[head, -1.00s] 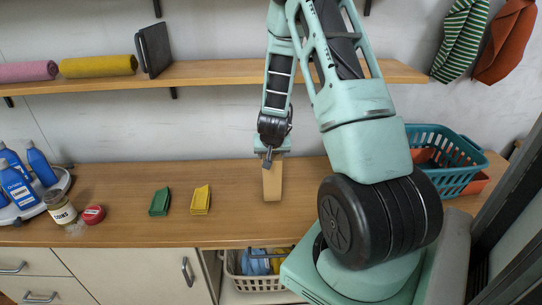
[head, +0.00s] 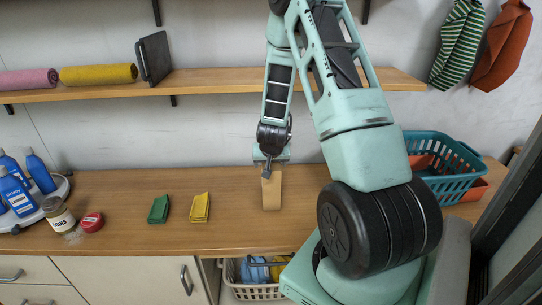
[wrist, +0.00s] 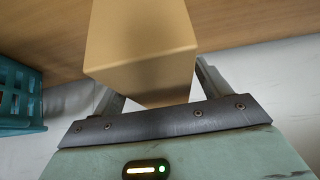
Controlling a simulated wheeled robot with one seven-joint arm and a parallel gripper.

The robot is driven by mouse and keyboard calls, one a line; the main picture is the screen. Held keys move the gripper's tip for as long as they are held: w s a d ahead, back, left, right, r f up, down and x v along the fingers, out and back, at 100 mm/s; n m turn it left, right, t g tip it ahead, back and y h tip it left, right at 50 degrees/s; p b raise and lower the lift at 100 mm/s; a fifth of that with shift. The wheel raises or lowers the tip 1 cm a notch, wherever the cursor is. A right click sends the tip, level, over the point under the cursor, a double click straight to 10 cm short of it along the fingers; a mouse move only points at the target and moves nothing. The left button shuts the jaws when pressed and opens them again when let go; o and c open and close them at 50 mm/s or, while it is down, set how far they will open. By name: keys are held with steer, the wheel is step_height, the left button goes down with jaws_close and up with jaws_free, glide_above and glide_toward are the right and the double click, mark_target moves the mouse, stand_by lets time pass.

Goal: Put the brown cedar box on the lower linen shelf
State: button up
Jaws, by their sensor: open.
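The brown cedar box (head: 272,190), a tall tan block, appears upright over the back of the wooden counter, below my gripper (head: 268,166). In the wrist view the box (wrist: 140,42) fills the top middle, in front of and partly between the fingers of my gripper (wrist: 160,90). The jaws are open; I cannot tell whether either finger touches it. A wooden wall shelf (head: 215,82) runs above the counter. It is the only shelf in view, so I cannot tell whether it is the lower linen shelf.
The shelf holds pink (head: 28,79) and yellow (head: 98,74) rolls and a dark upright panel (head: 155,58); its middle is clear. A teal basket (head: 445,185) stands right, blue bottles (head: 17,195) left.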

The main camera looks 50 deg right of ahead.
steer(key=v, duration=1.1)
steer(key=shift+s+a+r, duration=0.15)
steer(key=shift+a+r, duration=0.1)
